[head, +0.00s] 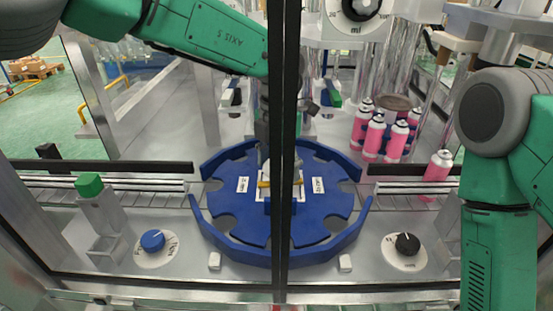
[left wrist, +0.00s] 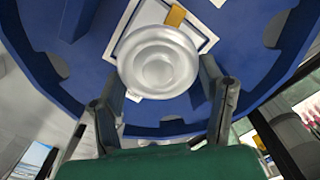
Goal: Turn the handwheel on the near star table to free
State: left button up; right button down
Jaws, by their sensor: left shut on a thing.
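The blue star table (head: 232,205) lies flat in the middle of the head view, with pockets around its edge. At its centre a white-edged square plate carries the handwheel, a pale round knob (left wrist: 158,62); a yellow pointer (left wrist: 175,15) shows beside it. My left gripper (head: 265,160) reaches down to the centre, partly hidden by a dark upright. In the left wrist view its fingers (left wrist: 163,85) are closed on both sides of the knob. My right gripper is out of view.
A dark upright (head: 285,230) crosses the view in front of the table. Pink cans (head: 373,138) stand behind right, with one (head: 437,166) on the right conveyor. A blue dial (head: 153,240) and a black dial (head: 407,243) sit on the front deck. A green-capped post (head: 89,185) stands left.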

pick_arm(q)
jog(key=n+p, duration=0.1)
jog(key=n, duration=0.1)
jog(key=n+p, duration=0.2)
jog(key=shift+w+d+r+p, duration=0.15)
jog(key=shift+w+r+p, duration=0.05)
jog(key=shift+r+p, duration=0.15)
jog(key=shift+w+d+n+p, duration=0.1)
jog(key=shift+n+p, duration=0.8)
jog(key=shift+n, duration=0.6)
jog(key=shift+f, duration=0.1)
jog(key=o, duration=1)
jog(key=shift+o, duration=0.8)
jog(key=shift+d+f, duration=0.1)
jog(key=shift+f, duration=0.05)
